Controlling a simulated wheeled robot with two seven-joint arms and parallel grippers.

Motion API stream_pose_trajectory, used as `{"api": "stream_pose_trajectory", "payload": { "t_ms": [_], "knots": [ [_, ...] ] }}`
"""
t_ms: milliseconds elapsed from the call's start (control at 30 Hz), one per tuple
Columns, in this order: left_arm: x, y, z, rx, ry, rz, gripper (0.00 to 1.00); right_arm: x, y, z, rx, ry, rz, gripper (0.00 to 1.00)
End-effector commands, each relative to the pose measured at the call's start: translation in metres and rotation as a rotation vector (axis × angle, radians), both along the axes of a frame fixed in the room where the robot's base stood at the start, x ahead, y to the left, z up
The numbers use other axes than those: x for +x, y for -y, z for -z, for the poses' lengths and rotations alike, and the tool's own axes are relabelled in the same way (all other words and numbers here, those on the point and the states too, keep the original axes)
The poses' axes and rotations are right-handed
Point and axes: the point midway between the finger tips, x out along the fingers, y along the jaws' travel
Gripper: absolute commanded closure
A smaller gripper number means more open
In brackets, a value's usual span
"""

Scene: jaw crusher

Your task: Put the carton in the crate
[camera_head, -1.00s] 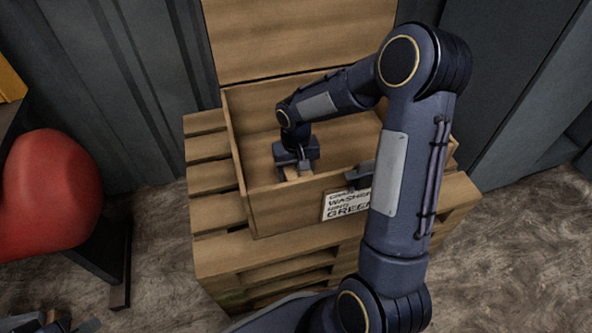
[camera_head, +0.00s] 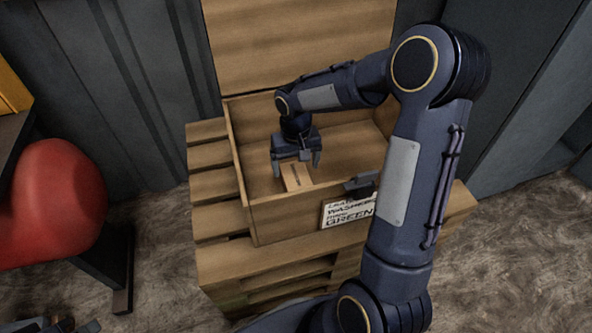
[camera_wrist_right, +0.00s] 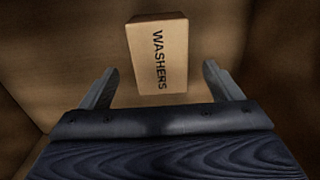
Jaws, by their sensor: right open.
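The carton (camera_head: 297,177) is a small light-brown box lying inside the open wooden crate (camera_head: 347,197). In the right wrist view the carton (camera_wrist_right: 159,58) shows the word WASHERS, and brown crate surfaces surround it. My right gripper (camera_head: 296,163) is over the crate with its fingers pointing down. It is open and empty, just above and behind the carton. In the right wrist view the two fingers (camera_wrist_right: 157,88) stand apart, with clear gaps between them and the carton. My left gripper (camera_head: 75,326) shows only in part at the bottom left corner; its jaws are unclear.
The crate's lid (camera_head: 300,45) stands raised at the back. A label mentioning WASHERS and GREEN (camera_head: 347,210) and a dark latch (camera_head: 362,184) are on its front. The crate rests on a wooden pallet stack (camera_head: 215,188). A red chair (camera_head: 50,205) stands at left; dark walls stand behind.

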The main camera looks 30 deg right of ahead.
Motion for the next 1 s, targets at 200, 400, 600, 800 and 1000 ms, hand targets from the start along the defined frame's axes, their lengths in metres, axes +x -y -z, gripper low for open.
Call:
{"api": "stream_pose_trajectory", "payload": {
  "t_ms": [200, 400, 600, 800, 1000],
  "knots": [
    [0.0, 0.0, -0.018, 0.0, 0.0, 0.0, 1.0, 0.0, 0.0, -0.042, 0.0, 0.002, 0.001, 0.15],
    [0.0, 0.0, -0.021, 0.0, 0.0, 0.0, 1.0, -0.003, 0.0, -0.059, 0.005, 0.008, 0.001, 0.15],
    [0.0, 0.0, -0.02, 0.0, 0.0, 0.0, 1.0, -0.047, -0.006, -0.104, 0.065, 0.101, -0.009, 0.15],
    [0.0, 0.0, -0.02, 0.0, 0.0, 0.0, 1.0, -0.124, -0.026, -0.144, 0.169, 0.257, -0.033, 0.15],
    [0.0, 0.0, -0.02, 0.0, 0.0, 0.0, 1.0, -0.183, -0.05, -0.152, 0.254, 0.404, -0.062, 0.15]
  ]
}}
